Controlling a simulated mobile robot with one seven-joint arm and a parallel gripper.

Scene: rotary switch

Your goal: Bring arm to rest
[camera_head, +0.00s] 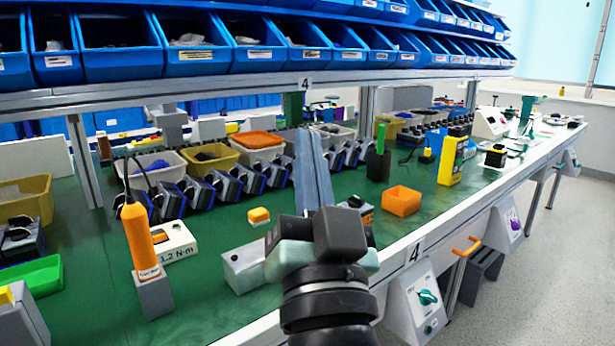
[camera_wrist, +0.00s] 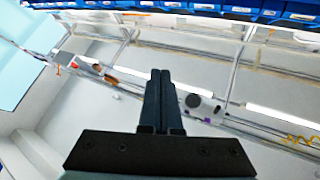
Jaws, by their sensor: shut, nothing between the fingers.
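My gripper (camera_wrist: 160,74) shows in the wrist view with its two dark fingers side by side and closed, nothing held between them. A sloped grey box with a green rotary knob (camera_head: 427,297) hangs on the bench front, right of my arm. A second box with a purple knob (camera_head: 513,222) is farther along. A pale panel with a purple knob (camera_wrist: 192,101) shows beside the fingers in the wrist view, apart from them.
The green-topped bench (camera_head: 215,290) holds an orange screwdriver (camera_head: 139,240) in a stand, an orange bin (camera_head: 401,201), a yellow box (camera_head: 452,158) and several other bins. Blue bins (camera_head: 115,48) fill the shelf above. An orange handle (camera_head: 466,246) juts from the bench front. The floor (camera_head: 560,270) at right is clear.

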